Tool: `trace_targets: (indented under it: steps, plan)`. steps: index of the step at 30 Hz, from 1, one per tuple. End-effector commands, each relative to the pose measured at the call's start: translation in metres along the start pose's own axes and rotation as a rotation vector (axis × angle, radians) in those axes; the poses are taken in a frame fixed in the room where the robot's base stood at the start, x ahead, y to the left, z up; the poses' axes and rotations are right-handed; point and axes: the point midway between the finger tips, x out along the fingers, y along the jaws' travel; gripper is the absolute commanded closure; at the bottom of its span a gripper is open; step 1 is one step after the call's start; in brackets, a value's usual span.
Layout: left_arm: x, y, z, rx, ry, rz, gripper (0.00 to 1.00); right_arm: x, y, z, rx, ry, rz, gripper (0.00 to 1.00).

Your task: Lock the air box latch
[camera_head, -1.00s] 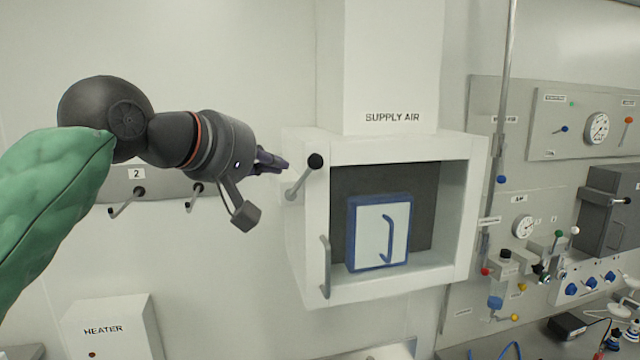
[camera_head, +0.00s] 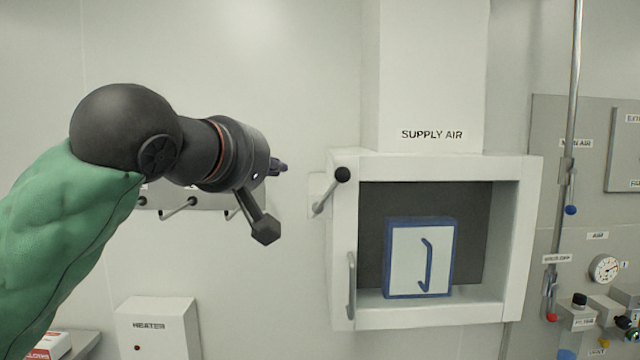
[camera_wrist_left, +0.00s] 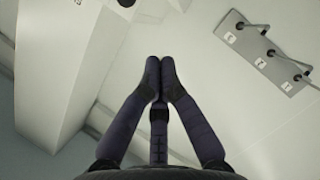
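The white air box (camera_head: 343,250) labelled SUPPLY AIR is on the wall right of centre in the head view. Its latch (camera_head: 328,194) is a grey lever with a black ball knob (camera_head: 342,175), on the box's upper left side, tilted up to the right. The knob also shows, cut off, at the top of the left wrist view (camera_wrist_left: 125,3). My left gripper (camera_head: 282,167) is left of the latch at about knob height, apart from it in the picture. In the wrist view its fingers (camera_wrist_left: 160,62) meet at the tips with nothing between them. My right gripper is out of view.
A blue-framed panel with a handle (camera_head: 404,262) stands in the box opening. A grey handle (camera_head: 351,285) is on the box's left front edge. A plate with several hooks (camera_head: 178,208) is behind my left arm. A heater box (camera_head: 160,325) is lower left; gauges and valves are right.

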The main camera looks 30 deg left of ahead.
Motion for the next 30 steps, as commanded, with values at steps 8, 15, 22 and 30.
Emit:
trace_targets:
  steps: [8,15,22,30]
  plan:
    - [0.013,0.0,0.001,0.003,0.001,-0.004,1.0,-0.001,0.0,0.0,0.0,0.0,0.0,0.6]
    - [0.043,0.0,0.0,0.002,0.002,-0.006,1.0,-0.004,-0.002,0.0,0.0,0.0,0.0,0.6]
    - [0.078,-0.001,-0.001,0.001,0.001,-0.006,1.0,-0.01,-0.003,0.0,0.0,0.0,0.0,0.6]
    - [0.115,0.0,0.015,0.004,-0.003,-0.003,1.0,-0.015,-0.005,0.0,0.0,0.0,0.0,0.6]
